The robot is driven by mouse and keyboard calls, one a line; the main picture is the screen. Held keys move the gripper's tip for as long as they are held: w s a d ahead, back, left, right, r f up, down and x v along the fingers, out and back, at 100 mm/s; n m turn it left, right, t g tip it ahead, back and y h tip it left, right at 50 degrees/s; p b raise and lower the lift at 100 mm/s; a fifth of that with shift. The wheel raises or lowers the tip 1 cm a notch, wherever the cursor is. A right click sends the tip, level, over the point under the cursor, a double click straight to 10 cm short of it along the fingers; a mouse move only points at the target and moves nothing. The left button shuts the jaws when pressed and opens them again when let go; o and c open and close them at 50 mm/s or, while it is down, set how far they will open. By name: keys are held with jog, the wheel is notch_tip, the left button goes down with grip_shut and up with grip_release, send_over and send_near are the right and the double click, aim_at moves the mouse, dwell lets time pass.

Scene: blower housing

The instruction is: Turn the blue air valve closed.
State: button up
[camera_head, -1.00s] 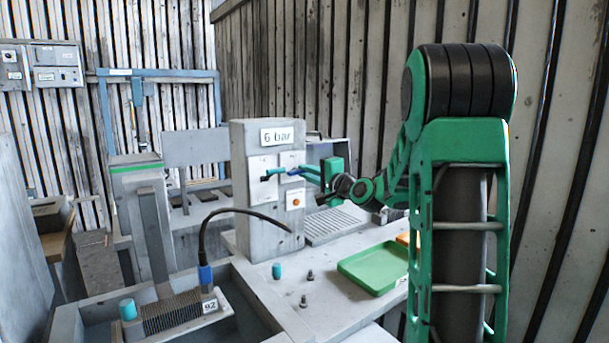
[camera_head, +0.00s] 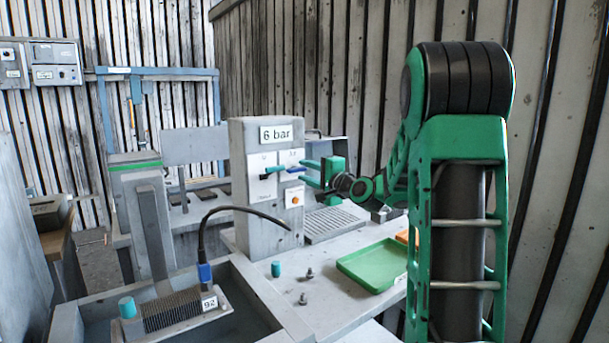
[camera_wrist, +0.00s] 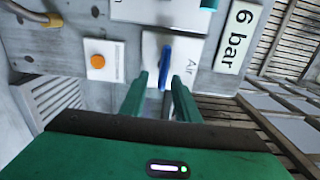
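The blue air valve handle (camera_head: 296,170) is on the plate marked "Air" on the grey "6 bar" column. It lies roughly horizontal in the head view. In the wrist view the same blue handle (camera_wrist: 166,62) shows just ahead of the fingertips and in line with the gap between them. My gripper (camera_head: 308,172) is in front of the plate with its green fingers spread, one above the handle's level and one below. In the wrist view my gripper (camera_wrist: 159,80) is open with nothing clasped. Whether a finger touches the handle cannot be told.
A teal lever (camera_head: 272,170) sits on the neighbouring plate, close to the blue handle. An orange button (camera_head: 295,200) is below the Air plate. A green tray (camera_head: 372,265) lies on the bench. A black cable (camera_head: 215,212) arches in front of the column.

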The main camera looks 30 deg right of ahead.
jog(key=shift+s, duration=0.1)
jog(key=s, duration=1)
jog(key=shift+s+d, duration=0.2)
jog(key=shift+s, duration=0.05)
jog(key=s+a+f+n+g, duration=0.4)
jog(key=s+a+f+g, duration=0.15)
jog(key=f, duration=0.25)
jog(key=s+a+f+n+g, duration=0.4)
jog(key=s+f+n, duration=0.1)
jog(key=s+f, duration=0.15)
jog(key=s+f+n+g, duration=0.1)
jog(key=s+g, duration=0.3)
jog(key=s, duration=0.7)
jog(key=s+f+n+g, duration=0.1)
jog(key=s+f+g, duration=0.3)
jog(key=s, duration=0.7)
jog(key=shift+s+a+f, duration=0.15)
jog(key=shift+s+a, duration=0.2)
jog(key=shift+s, duration=0.05)
jog(key=shift+g, duration=0.25)
